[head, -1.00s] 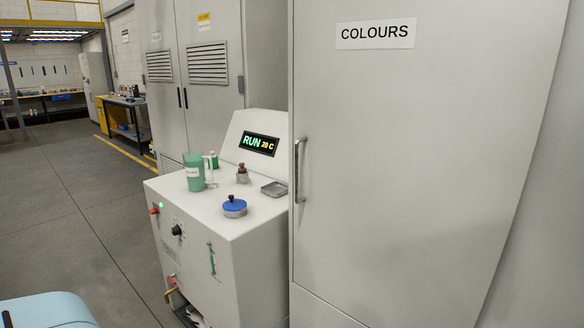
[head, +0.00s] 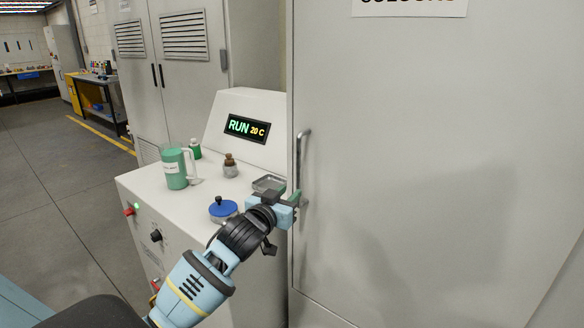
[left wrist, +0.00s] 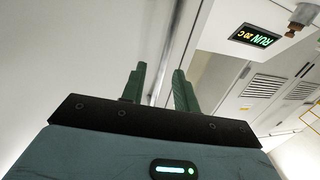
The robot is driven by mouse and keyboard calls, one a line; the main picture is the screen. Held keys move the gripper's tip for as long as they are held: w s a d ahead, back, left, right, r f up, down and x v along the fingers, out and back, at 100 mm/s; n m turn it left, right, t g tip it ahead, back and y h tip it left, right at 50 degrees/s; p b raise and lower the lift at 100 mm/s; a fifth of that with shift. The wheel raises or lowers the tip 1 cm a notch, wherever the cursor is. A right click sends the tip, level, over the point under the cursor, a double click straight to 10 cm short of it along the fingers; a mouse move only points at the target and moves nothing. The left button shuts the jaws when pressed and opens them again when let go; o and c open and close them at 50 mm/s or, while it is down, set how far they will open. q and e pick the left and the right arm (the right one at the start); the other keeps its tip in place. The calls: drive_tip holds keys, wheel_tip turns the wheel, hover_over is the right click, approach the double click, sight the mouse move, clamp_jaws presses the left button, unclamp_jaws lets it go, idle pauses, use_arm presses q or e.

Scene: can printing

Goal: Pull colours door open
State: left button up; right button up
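The tall grey colours door (head: 410,150) is closed. Its label (head: 410,5) is cut off by the top edge of the head view. An upright metal bar handle (head: 301,158) is on the door's left side. My left gripper (head: 297,198) is at the handle's lower end, with its green fingertips close to the bar. In the left wrist view the two green fingers (left wrist: 158,88) stand apart, with the pale door (left wrist: 70,60) behind and to the left. My right gripper is out of view.
A white machine (head: 150,195) with a RUN display (head: 246,129) stands left of the door, close under my left arm. On it are a green jug (head: 176,170), a blue-lidded pot (head: 222,208), a brown-topped bottle (head: 230,166) and a metal tray (head: 268,183). Open floor (head: 60,190) lies left.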

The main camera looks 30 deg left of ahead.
sight(298, 174)
use_arm(q)
drive_tip(key=shift+w+a+r, duration=0.15)
drive_tip(key=shift+a+r, duration=0.1)
drive_tip(key=shift+r, duration=0.25)
drive_tip(key=shift+w+a+r, duration=0.15)
drive_tip(key=shift+a+r, duration=0.05)
drive_tip(key=shift+r, duration=0.3)
drive_tip(key=shift+w, duration=0.1)
drive_tip(key=shift+w+a, duration=0.25)
drive_tip(key=shift+w, duration=1.65)
drive_tip(key=shift+w+a, duration=0.2)
drive_tip(key=shift+w, duration=1.7)
clamp_jaws()
